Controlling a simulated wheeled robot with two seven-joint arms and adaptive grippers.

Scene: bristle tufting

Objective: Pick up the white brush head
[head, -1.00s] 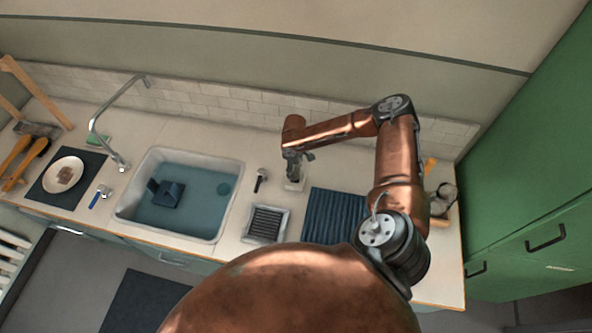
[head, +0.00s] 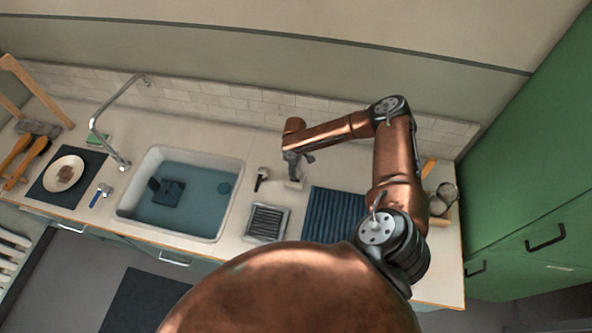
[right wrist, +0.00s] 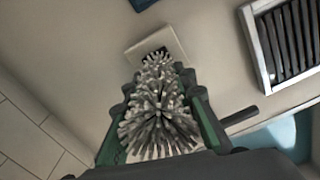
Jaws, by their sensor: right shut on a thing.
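The white brush head (right wrist: 158,112), with pale grey-white bristle tufts, is between the green-lined fingers of my right gripper (right wrist: 155,100) in the right wrist view. The gripper is shut on it. The far end of the brush head lies over the dark opening of a white block (right wrist: 139,49); I cannot tell whether it still sits in that opening. In the head view my right gripper (head: 295,172) is just above the white block (head: 291,185), and the brush head is too small to make out clearly. My left gripper is not in view.
A sink with water (head: 204,207) lies left of the block. A black-handled tool (head: 261,180) lies between them. A ribbed tray (head: 266,223) and a dark blue ribbed mat (head: 335,214) are nearer the front. The tiled wall (head: 235,101) is close behind.

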